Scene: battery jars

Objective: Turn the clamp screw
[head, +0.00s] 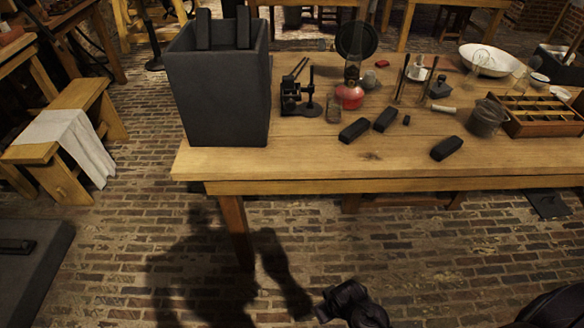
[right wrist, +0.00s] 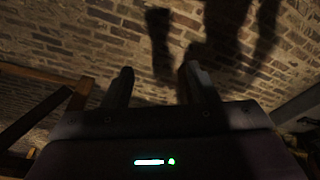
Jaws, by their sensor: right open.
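A small black metal stand (head: 297,98) with upright posts and a slanted arm stands on the wooden table, just right of a large dark open-topped box (head: 217,95). It is the most clamp-like thing in view; I cannot make out its screw. My right gripper (right wrist: 158,75) is open and empty in the right wrist view, its two fingers apart over the brick floor. A dark gripper, seemingly the same one, shows at the bottom of the head view (head: 330,303), low in front of the table and well apart from the stand. My left gripper is not in view.
The table (head: 300,160) holds a red-based lamp (head: 350,95), several black blocks (head: 446,148), a dark jar (head: 487,117), a divided wooden tray (head: 540,128) and a white bowl (head: 487,59). Its front strip is mostly clear. A bench (head: 70,100) with a cloth stands left.

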